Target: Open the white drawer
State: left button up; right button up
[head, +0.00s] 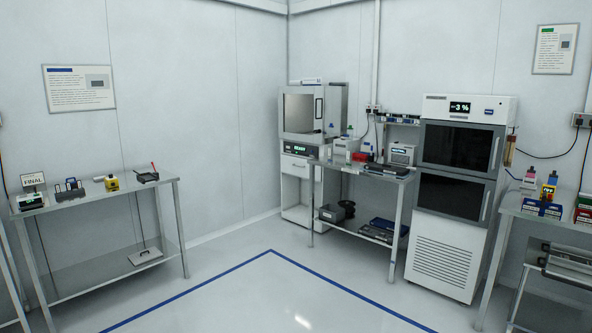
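The white drawer (295,165) is the front of the white cabinet under the grey-framed test machine (301,112), near the back corner of the room. It has a small dark handle and looks shut. A dark panel with a lit green READY display (300,149) sits just above it. Below the drawer is a white lower section (293,193). The right side of the cabinet is partly hidden by the metal table beside it. Neither of my grippers shows in the head view.
A metal table (375,174) with boxes and tools stands right of the cabinet, then a tall white unit with dark doors (455,150). Another metal table (95,197) stands at the left wall. The floor (290,290) in the middle is clear, marked by a blue line.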

aim_at(308, 165)
jog(key=i+u, duration=0.15)
jog(key=i, duration=4.7)
jog(key=l, duration=0.1)
